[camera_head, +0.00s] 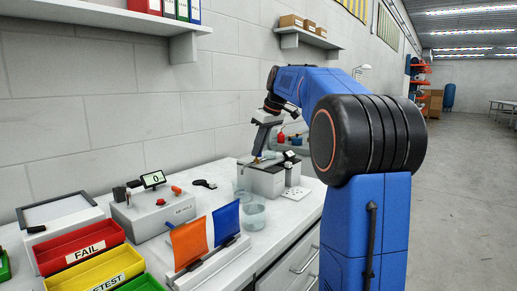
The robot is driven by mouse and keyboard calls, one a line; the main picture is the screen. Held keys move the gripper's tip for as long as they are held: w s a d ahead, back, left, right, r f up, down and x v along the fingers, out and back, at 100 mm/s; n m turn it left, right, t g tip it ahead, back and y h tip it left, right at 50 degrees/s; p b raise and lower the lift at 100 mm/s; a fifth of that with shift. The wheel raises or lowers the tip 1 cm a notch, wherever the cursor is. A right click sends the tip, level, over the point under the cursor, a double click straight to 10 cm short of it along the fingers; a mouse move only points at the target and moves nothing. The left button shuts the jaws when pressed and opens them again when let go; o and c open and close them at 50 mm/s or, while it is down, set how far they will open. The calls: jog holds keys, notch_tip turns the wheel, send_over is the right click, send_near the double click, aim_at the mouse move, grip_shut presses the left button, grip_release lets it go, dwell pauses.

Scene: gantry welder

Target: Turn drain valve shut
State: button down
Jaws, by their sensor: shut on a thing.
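My gripper (258,153) points down over a grey box-shaped unit (268,181) on the far part of the white bench. Its fingers are at the top of this unit, near its left side, and look closed on a small part there. That part seems to be the drain valve; it is mostly hidden by the fingers and too small for me to tell how far its handle is turned.
An air leak tester box (158,209) with a small display stands left of the unit. Clear cups (254,215) and a rack with orange and blue flags (189,241) are nearer. FAIL (80,246), RETEST and green trays are front left. A wall shelf (309,37) hangs above.

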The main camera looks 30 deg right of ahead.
dwell(0.3)
jog(key=c, duration=1.8)
grip_release()
jog(key=shift+c, duration=0.2)
jog(key=v, duration=1.7)
jog(key=shift+r, duration=0.15)
